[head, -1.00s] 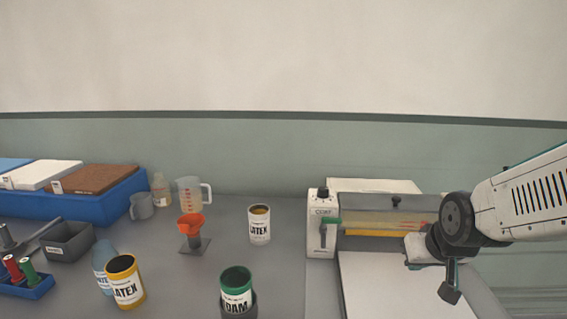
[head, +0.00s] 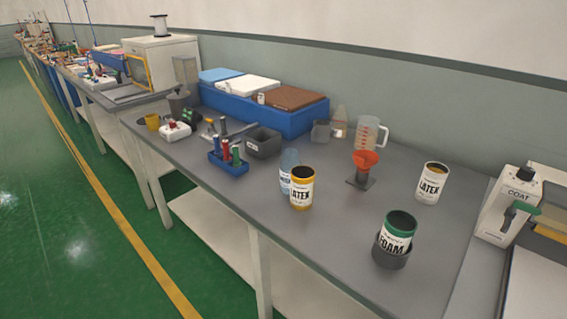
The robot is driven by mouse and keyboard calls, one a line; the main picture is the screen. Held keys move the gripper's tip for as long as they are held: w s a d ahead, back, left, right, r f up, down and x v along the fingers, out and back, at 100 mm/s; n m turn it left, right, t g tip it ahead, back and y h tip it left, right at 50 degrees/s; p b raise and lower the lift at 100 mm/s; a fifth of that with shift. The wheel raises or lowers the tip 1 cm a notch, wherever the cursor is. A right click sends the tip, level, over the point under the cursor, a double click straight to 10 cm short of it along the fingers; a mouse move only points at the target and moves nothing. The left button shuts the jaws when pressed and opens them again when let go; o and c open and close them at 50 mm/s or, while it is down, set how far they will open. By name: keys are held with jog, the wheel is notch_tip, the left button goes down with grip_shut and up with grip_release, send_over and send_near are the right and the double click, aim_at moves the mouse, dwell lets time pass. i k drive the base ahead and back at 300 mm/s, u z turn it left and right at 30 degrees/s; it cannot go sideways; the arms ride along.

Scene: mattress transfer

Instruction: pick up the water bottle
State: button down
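The water bottle (head: 288,171) is translucent blue with a white label. It stands upright on the grey bench (head: 225,185), just behind and left of a yellow latex can (head: 302,188), which hides part of it. A clear bottle (head: 339,122) with a pale label stands farther back near the wall. My gripper is not in the current head view, so its distance from the bottle cannot be seen.
A green foam can (head: 398,232) in a dark holder stands near the front edge. A white latex can (head: 432,183), an orange funnel (head: 365,161) and a clear jug (head: 370,135) stand right of the bottle. A blue spool rack (head: 228,164) and a grey bin (head: 263,142) stand left. Green floor is clear.

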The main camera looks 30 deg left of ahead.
aim_at(291, 158)
jog(key=u, duration=1.65)
jog(key=k, duration=1.05)
jog(key=u, duration=1.15)
jog(key=i, duration=2.15)
jog(key=z, duration=0.55)
jog(key=i, duration=0.95)
jog(key=z, duration=1.6)
jog(key=i, duration=0.7)
jog(key=z, duration=0.55)
